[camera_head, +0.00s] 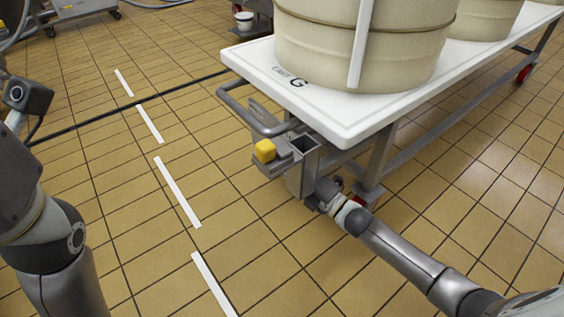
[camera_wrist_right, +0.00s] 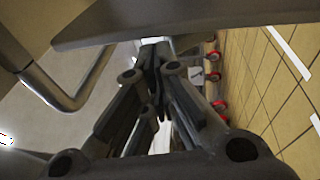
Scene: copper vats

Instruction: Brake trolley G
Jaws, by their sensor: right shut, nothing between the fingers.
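Trolley G (camera_head: 325,108) has a white top marked with a "G" and carries large beige vats (camera_head: 360,45). At its near end are a grey push bar (camera_head: 232,100) and a yellow knob (camera_head: 265,151) on a grey bracket. Beside the knob is an open square metal post (camera_head: 304,145). My right gripper (camera_head: 318,196) is low, against or just beside the foot of this post; I cannot tell if they touch. In the right wrist view its fingers (camera_wrist_right: 156,78) are closed together and empty. My left arm shows at the left, its fingers out of view.
Red-wheeled castors show under the trolley, one near my right gripper (camera_head: 366,197) and several in the right wrist view (camera_wrist_right: 214,78). Another wheeled frame (camera_head: 80,12) stands far back left.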

